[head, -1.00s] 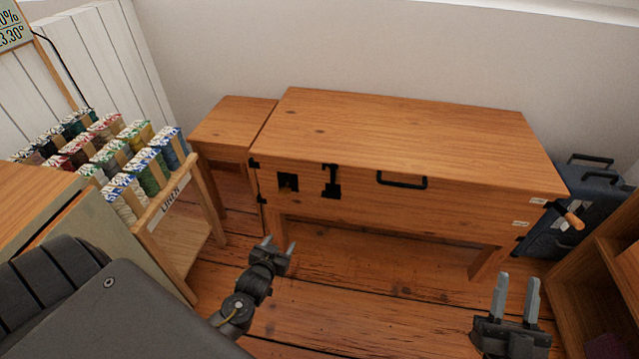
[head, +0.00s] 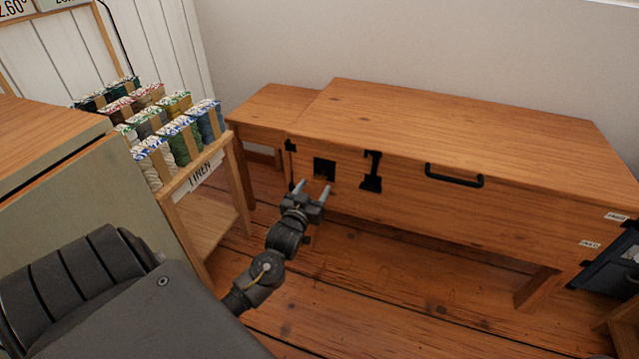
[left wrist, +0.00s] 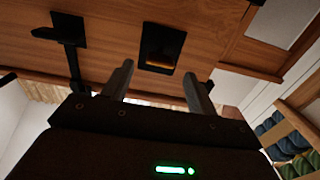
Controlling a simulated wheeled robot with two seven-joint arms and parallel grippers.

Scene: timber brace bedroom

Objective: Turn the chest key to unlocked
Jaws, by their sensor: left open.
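The wooden chest (head: 460,130) stands against the wall on legs. On its front, near the left end, is a square black lock plate (head: 324,167) with a brass-coloured part at its middle, perhaps the key. The plate also shows in the left wrist view (left wrist: 161,47), with a dim orange-brown piece inside its frame. My left gripper (head: 312,188) is open and empty, its fingers pointing toward the chest front just below the plate. In the left wrist view the two fingers (left wrist: 158,82) stand apart, with the plate above and between them. My right gripper is out of view.
A black latch (head: 371,172) and a black handle (head: 454,177) are on the chest front, right of the plate. A small wooden table (head: 275,104) adjoins the chest. Floor before the chest is clear.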

